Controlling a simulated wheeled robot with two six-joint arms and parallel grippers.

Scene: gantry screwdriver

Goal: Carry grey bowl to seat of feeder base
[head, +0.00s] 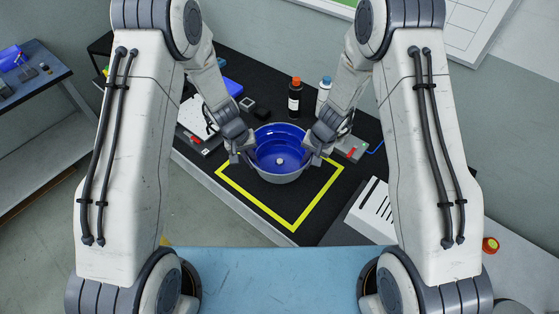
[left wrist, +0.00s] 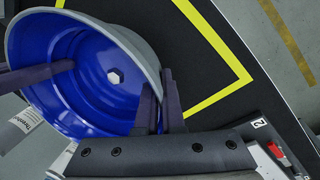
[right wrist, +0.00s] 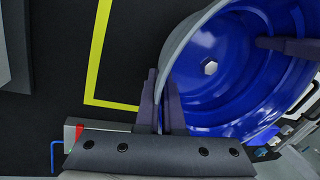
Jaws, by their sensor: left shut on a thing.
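The grey bowl (head: 279,176), blue inside with a small pale hexagonal piece at its centre, is upright over the far part of a yellow-outlined square on the black mat. It also shows in the left wrist view (left wrist: 85,95) and the right wrist view (right wrist: 235,75). My left gripper (left wrist: 157,100) is shut on its rim at the left side. My right gripper (right wrist: 160,100) has its fingers closed on either side of the rim at the right. I cannot tell whether the bowl touches the mat. No feeder base can be made out with certainty.
A black bottle with an orange cap (head: 295,98) and a white bottle with a blue cap (head: 324,92) stand behind the bowl. A white slotted panel (head: 376,208) lies at the right. The near part of the yellow outline (head: 294,228) is clear.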

